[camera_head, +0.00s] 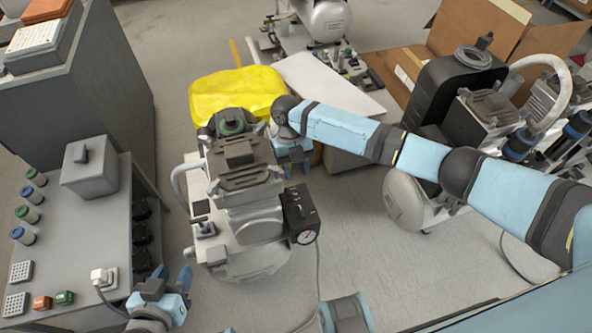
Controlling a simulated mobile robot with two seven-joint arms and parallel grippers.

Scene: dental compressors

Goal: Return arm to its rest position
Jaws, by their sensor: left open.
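My left gripper (172,274) is at the lower left, beside the front right corner of the grey workbench. Its two blue fingers are apart, with nothing visible between them. My right arm (345,130) reaches in from the right across the picture. Its gripper (295,170) points down just behind and to the right of the near compressor (245,190). The right fingers are small and partly hidden, and I cannot tell whether they are open. I also cannot tell whether they touch the compressor.
The grey workbench (75,235) holds a grey box (90,172), several capped jars and small blocks. A yellow bag (235,93) lies behind the near compressor. Another compressor (490,110) and an open cardboard box (480,30) stand at right. Floor (370,255) is clear at centre right.

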